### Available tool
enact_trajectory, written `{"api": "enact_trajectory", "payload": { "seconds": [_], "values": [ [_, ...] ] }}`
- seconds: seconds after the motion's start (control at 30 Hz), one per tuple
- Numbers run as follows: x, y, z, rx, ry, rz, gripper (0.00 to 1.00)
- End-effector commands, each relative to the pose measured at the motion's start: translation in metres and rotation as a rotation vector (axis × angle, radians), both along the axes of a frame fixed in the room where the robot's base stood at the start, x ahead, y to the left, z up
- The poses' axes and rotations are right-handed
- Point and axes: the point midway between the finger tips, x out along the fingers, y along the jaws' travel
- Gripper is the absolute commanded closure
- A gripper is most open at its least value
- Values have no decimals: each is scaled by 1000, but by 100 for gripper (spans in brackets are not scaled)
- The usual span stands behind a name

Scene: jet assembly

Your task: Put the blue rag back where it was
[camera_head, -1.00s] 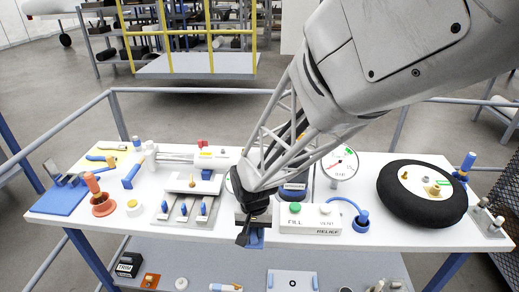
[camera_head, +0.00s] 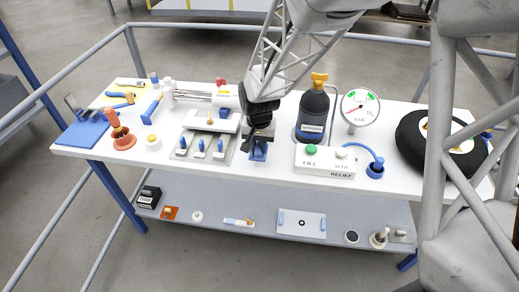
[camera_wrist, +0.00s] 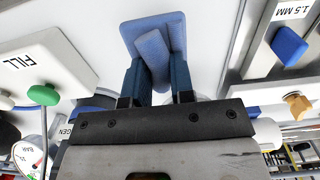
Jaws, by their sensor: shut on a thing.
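The blue rag (camera_wrist: 174,32) is a flat, textured blue piece with a raised fold. In the wrist view the fold sits between the two dark blue fingers of my gripper (camera_wrist: 158,80), which is shut on it. In the head view my gripper (camera_head: 259,137) points down at the front part of the white table (camera_head: 240,172), and the rag (camera_head: 258,152) shows just below it. The rag is between the plate with blue switches and the FILL box. I cannot tell whether it touches the table.
The switch plate (camera_head: 203,146) stands close on the left and the FILL/VENT box (camera_head: 325,161) close on the right. A dark bottle (camera_head: 313,113), a gauge (camera_head: 360,107) and a black wheel (camera_head: 412,137) stand farther right. A blue mat (camera_head: 82,134) lies at the far left.

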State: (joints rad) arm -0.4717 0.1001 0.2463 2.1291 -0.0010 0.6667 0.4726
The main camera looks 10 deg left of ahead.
Motion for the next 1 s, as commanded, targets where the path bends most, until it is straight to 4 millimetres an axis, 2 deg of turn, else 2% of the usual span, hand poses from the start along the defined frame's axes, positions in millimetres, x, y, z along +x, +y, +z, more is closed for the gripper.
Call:
{"api": "enact_trajectory", "payload": {
  "seconds": [0.33,0.7,1.0],
  "values": [
    [0,0,-1,0,0,0,100],
    [0,0,-31,0,0,0,100],
    [0,0,-35,0,-1,0,100]
  ]
}}
